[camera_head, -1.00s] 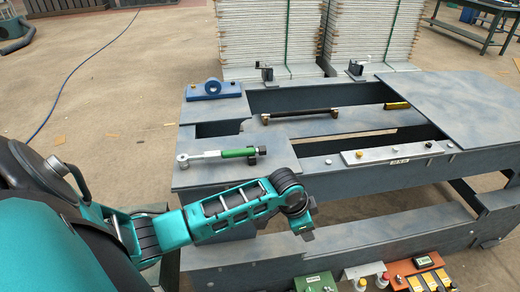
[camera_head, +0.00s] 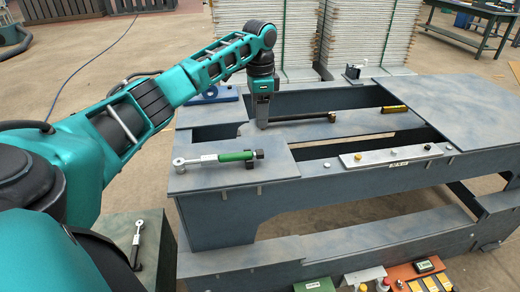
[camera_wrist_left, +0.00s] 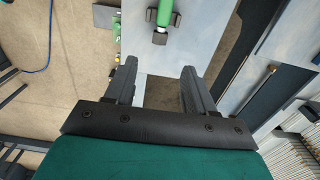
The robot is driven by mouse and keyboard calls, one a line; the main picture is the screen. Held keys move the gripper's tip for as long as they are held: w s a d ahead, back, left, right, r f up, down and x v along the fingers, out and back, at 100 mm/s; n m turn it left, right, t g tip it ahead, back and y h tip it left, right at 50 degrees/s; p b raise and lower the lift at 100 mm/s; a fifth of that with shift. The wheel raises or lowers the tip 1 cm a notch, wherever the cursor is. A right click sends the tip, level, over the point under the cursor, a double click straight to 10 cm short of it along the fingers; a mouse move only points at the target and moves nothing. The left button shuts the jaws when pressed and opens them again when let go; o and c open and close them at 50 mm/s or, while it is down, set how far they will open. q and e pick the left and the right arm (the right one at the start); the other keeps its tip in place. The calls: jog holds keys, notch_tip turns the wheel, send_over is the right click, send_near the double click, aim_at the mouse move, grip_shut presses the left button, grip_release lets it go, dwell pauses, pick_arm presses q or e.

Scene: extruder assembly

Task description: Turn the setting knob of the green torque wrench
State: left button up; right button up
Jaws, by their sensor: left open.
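The green torque wrench (camera_head: 235,156) lies on the left plate of the workbench, its silver ratchet head to the left. Its black knob end (camera_head: 258,154) points right. In the left wrist view the green handle (camera_wrist_left: 163,14) is at the top edge, and the black end (camera_wrist_left: 160,38) lies just beyond the gap between the fingertips. My left gripper (camera_head: 262,124) points down beyond and above the wrench, near the knob end and apart from it. In the left wrist view its fingers (camera_wrist_left: 159,72) are spread and empty. My right gripper is not in view.
A black rod (camera_head: 300,117) lies right of my left gripper, and a brass cylinder (camera_head: 394,109) farther right. A blue bracket (camera_head: 212,95) is partly hidden behind my arm. A silver bar (camera_head: 392,155) lies at the front edge. Another wrench (camera_head: 137,243) lies on a box at lower left.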

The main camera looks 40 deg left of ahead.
aim_at(260, 154)
pick_arm(q)
notch_tip(260, 154, down, 11)
jog(key=shift+b, duration=0.8)
jog(key=shift+f, duration=0.7)
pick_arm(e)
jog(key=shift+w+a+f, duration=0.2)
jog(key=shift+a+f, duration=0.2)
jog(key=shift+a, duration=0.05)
pick_arm(q)
jog(key=shift+c, duration=0.2)
grip_shut()
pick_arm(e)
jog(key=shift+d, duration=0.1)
pick_arm(q)
jog(key=shift+w+r, duration=0.1)
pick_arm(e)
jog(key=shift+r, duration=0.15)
pick_arm(q)
jog(key=shift+w+a+g+h, duration=0.1)
jog(key=shift+g+h, duration=0.2)
jog(key=shift+h, duration=0.1)
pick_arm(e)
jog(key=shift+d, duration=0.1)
